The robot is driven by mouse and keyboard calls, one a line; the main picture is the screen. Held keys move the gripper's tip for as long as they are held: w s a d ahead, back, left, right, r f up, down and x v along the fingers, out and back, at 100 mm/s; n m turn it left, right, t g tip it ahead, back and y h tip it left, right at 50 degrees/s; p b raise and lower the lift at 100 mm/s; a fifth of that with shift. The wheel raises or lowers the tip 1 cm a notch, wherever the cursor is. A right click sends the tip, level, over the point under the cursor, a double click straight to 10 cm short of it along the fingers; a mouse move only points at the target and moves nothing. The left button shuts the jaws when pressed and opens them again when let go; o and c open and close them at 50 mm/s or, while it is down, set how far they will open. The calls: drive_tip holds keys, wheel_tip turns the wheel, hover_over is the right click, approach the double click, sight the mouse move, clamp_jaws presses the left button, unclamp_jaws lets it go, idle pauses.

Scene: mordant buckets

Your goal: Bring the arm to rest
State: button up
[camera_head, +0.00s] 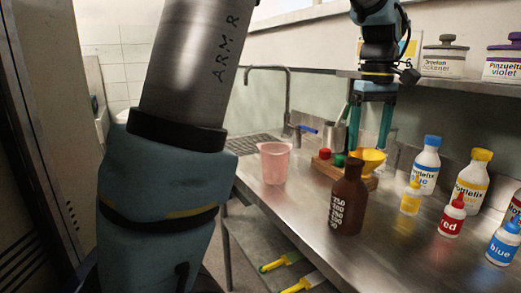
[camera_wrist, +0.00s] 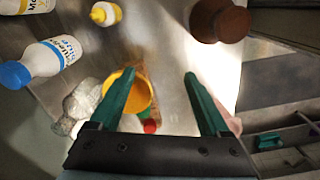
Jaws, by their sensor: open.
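My gripper (camera_head: 369,130) hangs from my arm above the back of the steel counter, pointing down. Its two teal fingers are apart with nothing between them that it holds. In the wrist view my gripper (camera_wrist: 155,85) is also open and empty. A yellow funnel (camera_head: 371,160) sits below and near the fingers, over a wooden rack (camera_head: 329,168) with red and green caps. In the wrist view the funnel (camera_wrist: 139,97) lies partly behind the left finger. A brown bottle (camera_head: 348,200) with numbers on its side stands upright in front of the rack.
A pink beaker (camera_head: 273,164) stands left on the counter (camera_head: 300,215). White bottles with blue (camera_head: 426,165) and yellow (camera_head: 472,180) caps, plus small red (camera_head: 452,217), blue (camera_head: 503,243) and yellow (camera_head: 411,199) bottles, stand right. A shelf (camera_head: 440,80) with jars runs along the wall; a tap (camera_head: 287,100) stands behind.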

drive_tip(key=shift+m+t, duration=0.4)
drive_tip(key=shift+m, duration=0.4)
drive_tip(key=w+a+f, duration=0.1)
drive_tip(key=a+f, duration=0.1)
drive_tip(key=a, duration=0.3)
drive_tip(key=a+f+p, duration=0.1)
drive_tip(key=a+f, duration=0.2)
drive_tip(key=a, duration=0.3)
drive_tip(key=w+a+f+p, duration=0.1)
drive_tip(key=a+f, duration=0.1)
drive_tip(key=a, duration=0.4)
drive_tip(key=shift+w+a+f, duration=0.25)
drive_tip(key=shift+w+f, duration=0.1)
drive_tip(key=shift+f, duration=0.05)
drive_tip(key=s+a+f+m, duration=0.1)
drive_tip(key=s+a+f, duration=0.1)
drive_tip(key=a, duration=0.4)
drive_tip(key=s+a+f+p, duration=0.1)
drive_tip(key=s+a+f, duration=0.2)
drive_tip(key=a, duration=0.3)
drive_tip(key=shift+s+a+f+m+t, duration=0.35)
drive_tip(key=shift+s+a+m+t, duration=0.05)
drive_tip(key=shift+s, duration=0.35)
